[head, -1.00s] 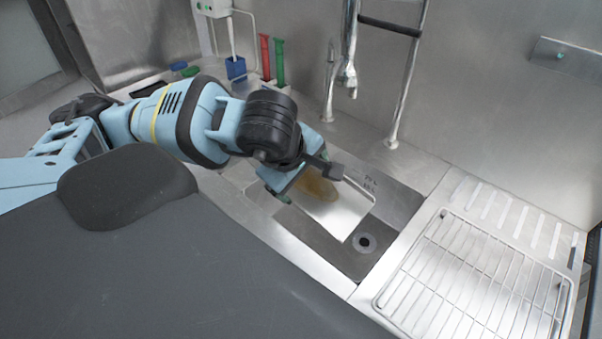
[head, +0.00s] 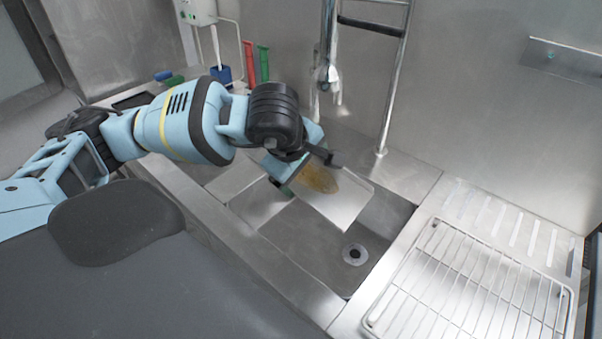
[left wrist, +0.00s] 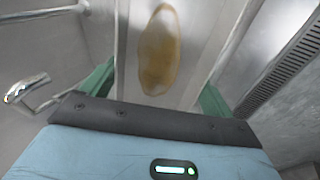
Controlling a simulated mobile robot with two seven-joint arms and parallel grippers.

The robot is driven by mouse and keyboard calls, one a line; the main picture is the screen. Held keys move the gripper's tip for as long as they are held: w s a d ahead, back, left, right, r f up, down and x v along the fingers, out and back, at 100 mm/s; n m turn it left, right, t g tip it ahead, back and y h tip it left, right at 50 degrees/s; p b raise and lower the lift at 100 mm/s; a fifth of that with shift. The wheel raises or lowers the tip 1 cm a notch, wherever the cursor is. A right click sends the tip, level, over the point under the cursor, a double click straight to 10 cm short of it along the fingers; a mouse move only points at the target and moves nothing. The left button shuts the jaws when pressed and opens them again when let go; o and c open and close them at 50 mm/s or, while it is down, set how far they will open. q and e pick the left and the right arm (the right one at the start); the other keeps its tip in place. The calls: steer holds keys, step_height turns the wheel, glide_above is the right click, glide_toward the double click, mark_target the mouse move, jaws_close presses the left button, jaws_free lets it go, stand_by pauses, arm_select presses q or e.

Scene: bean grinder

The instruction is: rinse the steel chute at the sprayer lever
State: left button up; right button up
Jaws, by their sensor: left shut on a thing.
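The steel chute (head: 347,206) is a flat, bright metal piece with a brown stain (head: 318,179) on its face. My left gripper (head: 303,172) is shut on its left end and holds it tilted over the sink. In the left wrist view, the chute (left wrist: 196,50) lies between the green fingers (left wrist: 155,92), stain facing the camera. The sprayer (head: 334,84) hangs from a chrome pipe behind and above the chute, apart from it. I cannot make out its lever clearly. No water shows. My right gripper is not in view.
The sink (head: 310,245) has a round drain (head: 355,254) below the chute. A wire rack (head: 470,290) lies on the drainboard at right. An upright chrome pipe (head: 393,95) stands behind the sink. Red and green tools (head: 256,62) and a blue holder (head: 221,74) stand at back left.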

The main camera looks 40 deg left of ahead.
mark_target(316, 159)
arm_select(q)
steer(key=shift+w+a+f+b, duration=0.1)
steer(key=shift+w+f+b, duration=0.15)
steer(key=shift+w, duration=0.55)
steer(key=shift+w+a+f+b, duration=0.1)
steer(key=shift+w+b, duration=0.2)
steer(key=shift+w, duration=0.55)
steer(key=shift+w+a+f+b, duration=0.1)
steer(key=shift+w+f+b, duration=0.15)
steer(key=shift+w, duration=0.55)
steer(key=shift+w+a, duration=0.1)
steer(key=shift+w, duration=0.75)
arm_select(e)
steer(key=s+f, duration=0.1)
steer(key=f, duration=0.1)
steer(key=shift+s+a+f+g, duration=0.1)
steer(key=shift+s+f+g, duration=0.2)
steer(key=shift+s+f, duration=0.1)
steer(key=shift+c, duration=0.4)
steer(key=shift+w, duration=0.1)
